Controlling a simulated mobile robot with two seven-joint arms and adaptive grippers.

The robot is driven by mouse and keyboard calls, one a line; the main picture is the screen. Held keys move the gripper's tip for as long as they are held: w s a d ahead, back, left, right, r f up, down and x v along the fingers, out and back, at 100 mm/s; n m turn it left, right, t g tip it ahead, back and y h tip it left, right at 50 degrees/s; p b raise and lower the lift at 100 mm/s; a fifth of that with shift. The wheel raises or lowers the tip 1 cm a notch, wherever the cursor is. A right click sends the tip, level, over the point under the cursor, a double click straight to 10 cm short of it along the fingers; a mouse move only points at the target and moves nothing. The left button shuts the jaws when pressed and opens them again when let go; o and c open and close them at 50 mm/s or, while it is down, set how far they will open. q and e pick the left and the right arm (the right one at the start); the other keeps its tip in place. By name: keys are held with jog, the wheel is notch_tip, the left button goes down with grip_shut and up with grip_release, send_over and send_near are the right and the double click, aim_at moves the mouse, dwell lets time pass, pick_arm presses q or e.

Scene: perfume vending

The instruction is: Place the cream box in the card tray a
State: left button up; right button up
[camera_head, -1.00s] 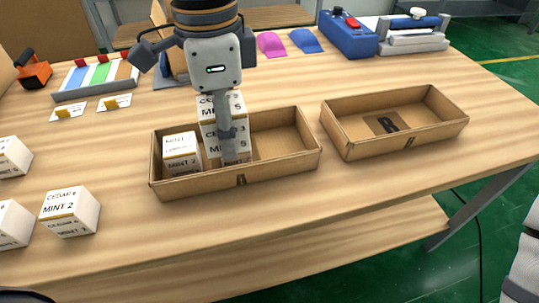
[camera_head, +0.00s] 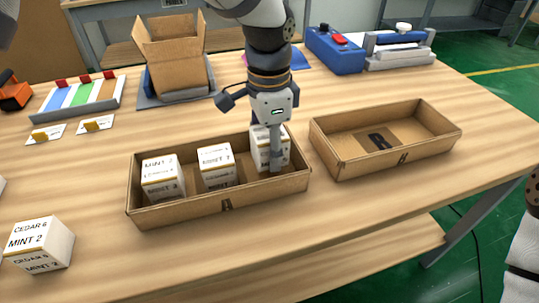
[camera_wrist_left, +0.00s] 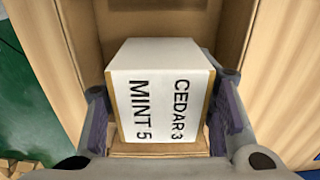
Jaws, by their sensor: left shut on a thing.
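My left gripper (camera_head: 275,158) is shut on a white box with cream-gold edges (camera_head: 262,150), inside the right part of the left cardboard tray (camera_head: 180,211). The left wrist view shows this box (camera_wrist_left: 160,95) between the two fingers, its top reading CEDAR 3 and MINT 5. I cannot tell whether its base touches the tray floor. Two similar boxes stand in the same tray, one at the left end (camera_head: 163,178) and one in the middle (camera_head: 216,167). My right gripper is not in view.
A second cardboard tray (camera_head: 345,170), empty, stands to the right. A loose CEDAR 6, MINT 2 box (camera_head: 40,245) is at the front left. An open carton (camera_head: 172,55), a color-striped rack (camera_head: 78,97) and a blue machine (camera_head: 335,50) stand farther back.

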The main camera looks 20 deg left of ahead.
pick_arm(q)
jog(key=shift+s+f, duration=0.1)
jog(key=shift+f, duration=1.15)
jog(key=shift+f, duration=0.1)
jog(key=o, duration=1.2)
notch_tip(320, 180, up, 12)
jog(key=shift+r+p, duration=0.15)
jog(key=shift+p, duration=0.15)
